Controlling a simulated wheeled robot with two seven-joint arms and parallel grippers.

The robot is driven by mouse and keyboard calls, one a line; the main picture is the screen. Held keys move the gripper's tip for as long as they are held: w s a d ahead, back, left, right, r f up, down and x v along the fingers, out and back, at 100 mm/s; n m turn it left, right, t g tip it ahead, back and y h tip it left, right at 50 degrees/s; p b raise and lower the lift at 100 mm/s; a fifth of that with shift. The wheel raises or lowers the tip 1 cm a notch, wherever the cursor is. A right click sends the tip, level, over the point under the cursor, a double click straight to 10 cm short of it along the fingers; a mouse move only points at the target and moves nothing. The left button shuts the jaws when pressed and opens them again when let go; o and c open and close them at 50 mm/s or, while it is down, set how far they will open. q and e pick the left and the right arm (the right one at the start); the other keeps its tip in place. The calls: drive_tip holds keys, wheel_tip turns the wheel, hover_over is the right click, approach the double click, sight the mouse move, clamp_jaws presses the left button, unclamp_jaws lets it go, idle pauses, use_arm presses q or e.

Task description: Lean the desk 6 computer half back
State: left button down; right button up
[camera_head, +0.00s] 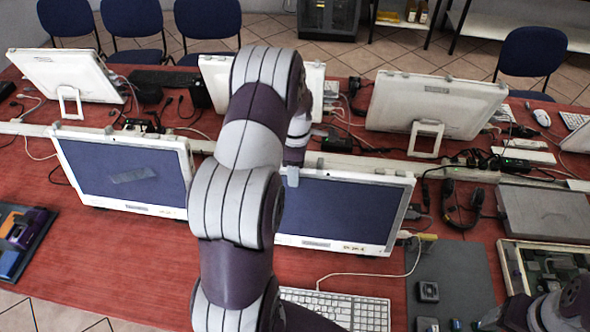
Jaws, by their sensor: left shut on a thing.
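The front middle computer (345,212), a white-framed all-in-one with a dark blue screen facing me, stands on the red desk, leaning slightly back. A small label on its lower frame is too small to read surely; I take it as the desk 6 computer. My left arm crosses the middle of the view and hides its left part. My left gripper (292,176) is at its top edge, shut on it; the fingers are mostly hidden by the arm. My right gripper is not in view; only part of my right arm shows at the bottom right.
A similar computer (125,172) stands to the left, and others (436,103) face away behind. A white keyboard (345,309) lies in front. Headphones (460,205), a closed laptop (545,212), a grey mat (450,275) and cables crowd the right. The red desk (120,255) is clear at front left.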

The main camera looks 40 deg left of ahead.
use_arm(q)
drive_tip(key=shift+w+a+f, duration=0.25)
drive_tip(key=shift+w+a, duration=0.05)
drive_tip(key=shift+w, duration=0.25)
drive_tip(key=c, duration=0.7)
unclamp_jaws()
drive_tip(key=shift+s+d+r, duration=0.15)
drive_tip(key=shift+s+d, duration=0.05)
drive_tip(key=shift+s, duration=0.15)
drive_tip(key=shift+o, duration=0.5)
drive_tip(key=shift+s+d+r, duration=0.15)
drive_tip(key=shift+s, duration=0.2)
drive_tip(key=shift+w, duration=0.3)
drive_tip(key=r+b, duration=0.1)
drive_tip(key=r, duration=0.6)
drive_tip(key=shift+a+r+b, duration=0.2)
drive_tip(key=shift+r+b, duration=0.05)
drive_tip(key=shift+b, duration=0.15)
wheel_tip(320, 180, up, 4)
drive_tip(key=p, duration=0.4)
drive_tip(key=shift+r, duration=0.25)
drive_tip(key=shift+w+a+r, duration=0.15)
drive_tip(key=shift+w+r, duration=0.05)
drive_tip(key=shift+r, duration=0.05)
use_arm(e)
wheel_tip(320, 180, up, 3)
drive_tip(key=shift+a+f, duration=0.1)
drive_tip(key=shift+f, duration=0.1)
